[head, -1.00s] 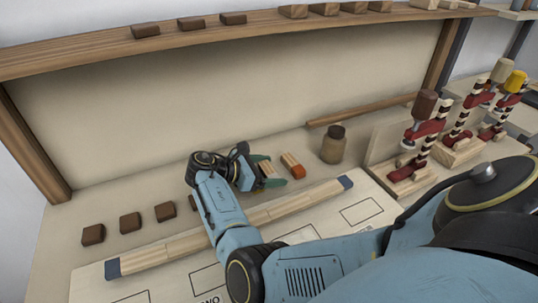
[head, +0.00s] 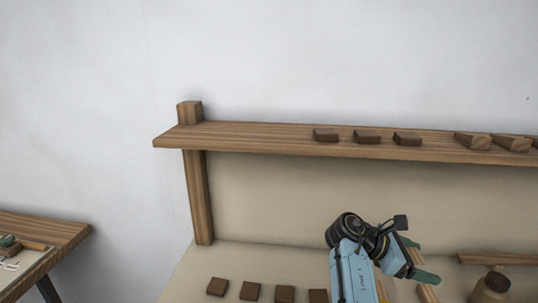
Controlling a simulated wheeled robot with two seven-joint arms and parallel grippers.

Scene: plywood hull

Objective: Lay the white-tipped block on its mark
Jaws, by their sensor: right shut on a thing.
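My right gripper (head: 419,262) is at the lower right of the head view, above the bench, with its green fingers pointing right. It is shut on a small pale wooden block (head: 414,256), of which only a little shows between the fingers. I cannot make out a white tip on it. The mark is not in view; the front of the bench, where outlines were printed, is below the picture. My left gripper is not in view.
A wooden shelf (head: 240,139) with several dark and pale blocks runs above the bench. Several dark blocks (head: 251,291) stand in a row on the bench. Another pale block (head: 428,293), a brown bottle (head: 492,286) and a wooden rod (head: 500,259) are right. A separate table (head: 55,238) stands far left.

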